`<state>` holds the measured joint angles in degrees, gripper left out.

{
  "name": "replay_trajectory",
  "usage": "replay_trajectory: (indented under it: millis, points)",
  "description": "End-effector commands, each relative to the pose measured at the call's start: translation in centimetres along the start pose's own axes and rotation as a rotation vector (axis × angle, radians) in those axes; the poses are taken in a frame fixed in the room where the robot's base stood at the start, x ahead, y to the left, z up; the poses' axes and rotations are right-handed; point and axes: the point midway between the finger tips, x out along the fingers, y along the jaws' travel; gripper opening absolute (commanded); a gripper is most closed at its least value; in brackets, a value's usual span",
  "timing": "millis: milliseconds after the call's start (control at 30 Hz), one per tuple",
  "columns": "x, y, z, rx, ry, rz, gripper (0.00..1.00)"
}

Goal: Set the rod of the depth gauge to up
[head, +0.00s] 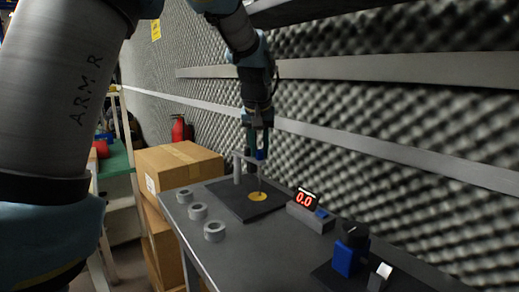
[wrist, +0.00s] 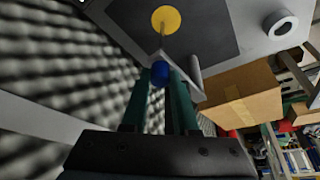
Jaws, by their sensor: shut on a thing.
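The depth gauge stands on a dark plate (head: 225,198) on the grey table, with a grey post (head: 237,169) and a thin upright rod (head: 260,178). The rod has a blue knob (head: 261,155) on top, and its lower end appears to meet a yellow disc (head: 258,197). My gripper (head: 258,146) reaches down from above and is shut on the blue knob. In the wrist view the knob (wrist: 159,73) sits between the green fingers, with the rod running to the yellow disc (wrist: 166,19). A small display (head: 305,199) reads 0.0.
Several grey rings (head: 198,211) lie along the table's left side. A blue block with a dark knob (head: 350,250) stands at the front right. A foam wall (head: 400,140) rises close behind the table. Cardboard boxes (head: 178,165) stand at the left.

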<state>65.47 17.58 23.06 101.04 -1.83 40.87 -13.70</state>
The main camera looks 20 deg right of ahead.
Motion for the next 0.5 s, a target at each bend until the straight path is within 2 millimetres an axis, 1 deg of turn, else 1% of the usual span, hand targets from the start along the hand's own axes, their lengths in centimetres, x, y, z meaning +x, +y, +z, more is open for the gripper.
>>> replay_trajectory:
  millis: [167,333,400,500]
  points:
    - [-2.2,0.0,-0.9,0.001,0.001,0.001,0.0]
    - [-4.9,0.0,-2.0,-0.001,0.001,0.001,0.0]
    - [-5.6,0.1,-2.3,0.0,0.001,0.001,0.0]
    - [-5.8,0.0,-2.5,0.0,0.001,0.0,0.0]
